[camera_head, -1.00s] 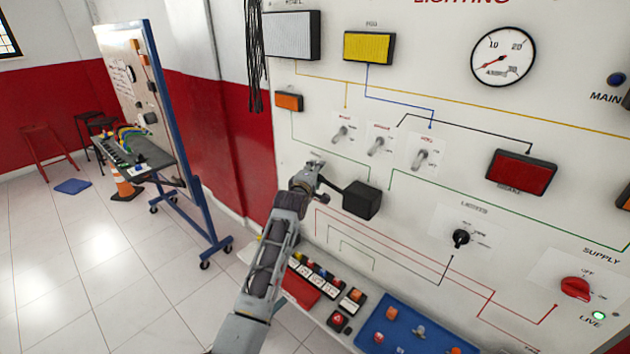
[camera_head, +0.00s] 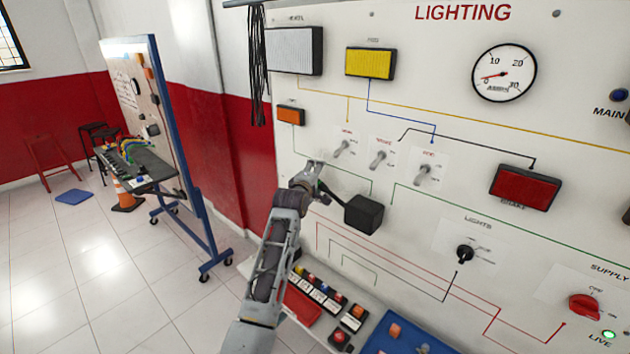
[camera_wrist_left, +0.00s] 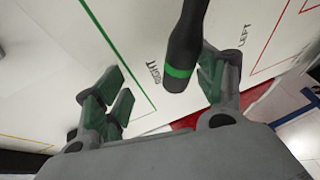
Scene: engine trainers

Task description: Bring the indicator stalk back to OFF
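The indicator stalk is a black rod with a green band (camera_wrist_left: 183,58). In the head view it runs up and left from a black box (camera_head: 364,214) on the lighting panel. My left gripper (camera_head: 315,180) is at the stalk's free end. In the left wrist view the gripper (camera_wrist_left: 165,85) is open, with its green-padded fingers apart on either side of the stalk. The stalk is nearer the right-hand finger, and contact is unclear. Printed words, LEFT (camera_wrist_left: 244,36) and one upside down, show on the panel beside it. My right gripper is not in view.
Toggle switches (camera_head: 380,158), a black lights knob (camera_head: 465,254) and a red supply knob (camera_head: 584,305) stick out of the panel. Below is a ledge with small buttons (camera_head: 318,294) and a blue tray (camera_head: 395,343). Black cables (camera_head: 257,70) hang at upper left.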

